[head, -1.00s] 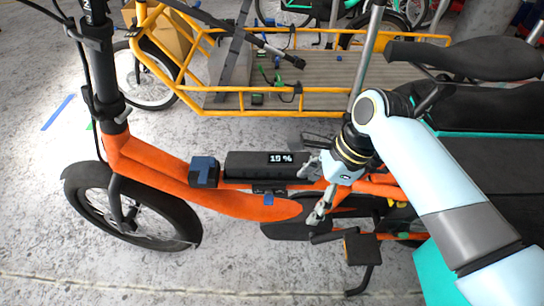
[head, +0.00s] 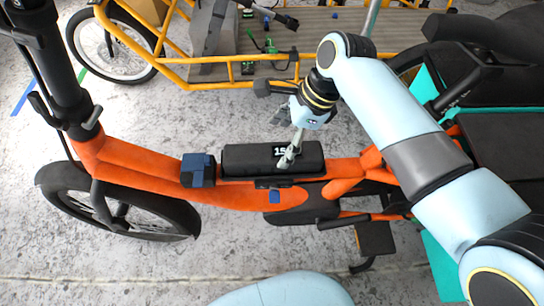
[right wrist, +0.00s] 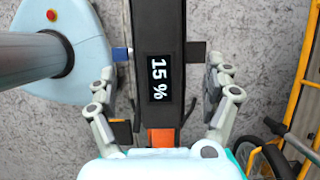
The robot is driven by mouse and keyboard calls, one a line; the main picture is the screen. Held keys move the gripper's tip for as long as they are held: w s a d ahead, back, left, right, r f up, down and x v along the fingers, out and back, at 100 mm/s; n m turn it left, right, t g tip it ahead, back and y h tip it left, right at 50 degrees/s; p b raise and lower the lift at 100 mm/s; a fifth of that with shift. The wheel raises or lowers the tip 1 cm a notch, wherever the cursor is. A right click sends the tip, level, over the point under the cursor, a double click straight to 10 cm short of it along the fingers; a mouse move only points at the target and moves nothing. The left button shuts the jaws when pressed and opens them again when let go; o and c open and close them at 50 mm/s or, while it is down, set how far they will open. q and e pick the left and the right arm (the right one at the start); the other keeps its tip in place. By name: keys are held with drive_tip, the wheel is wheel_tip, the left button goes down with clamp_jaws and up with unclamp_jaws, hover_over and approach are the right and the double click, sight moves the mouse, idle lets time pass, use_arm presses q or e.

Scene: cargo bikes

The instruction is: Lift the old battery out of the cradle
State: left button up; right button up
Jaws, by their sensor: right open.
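The old battery (head: 240,160) is a long black block lying on the orange bike frame. Its small screen reads 15 % in the right wrist view (right wrist: 158,78). A dark cradle bracket (head: 270,184) with a blue tab (head: 275,197) shows at its near side. The blue tab also shows in the right wrist view (right wrist: 121,54). My right gripper (head: 285,134) is over the battery's right part, and one finger partly covers the screen. In the right wrist view its open fingers (right wrist: 160,82) stand on either side of the battery, with gaps to it. My left gripper is out of view.
A dark blue block (head: 198,170) sits at the battery's left end. The orange frame (head: 240,196) runs beneath. A yellow cargo bike (head: 240,72) with a plank bed stands behind. A pedal (head: 375,238) sticks out at lower right.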

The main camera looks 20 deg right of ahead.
sight(272, 151)
drive_tip(key=b+x, duration=0.2)
drive_tip(key=x, duration=0.2)
drive_tip(key=shift+a+f, duration=0.2)
drive_tip(key=shift+f, duration=0.15)
drive_tip(key=shift+a+f, duration=0.15)
drive_tip(key=shift+f, duration=0.1)
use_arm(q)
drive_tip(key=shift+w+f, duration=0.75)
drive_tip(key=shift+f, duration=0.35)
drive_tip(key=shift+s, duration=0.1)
use_arm(e)
drive_tip(key=shift+c, duration=0.2)
drive_tip(key=c, duration=1.6)
drive_tip(key=shift+w+r, duration=0.1)
clamp_jaws()
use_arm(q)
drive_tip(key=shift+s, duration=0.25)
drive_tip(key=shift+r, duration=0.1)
use_arm(e)
drive_tip(key=shift+r, duration=0.2)
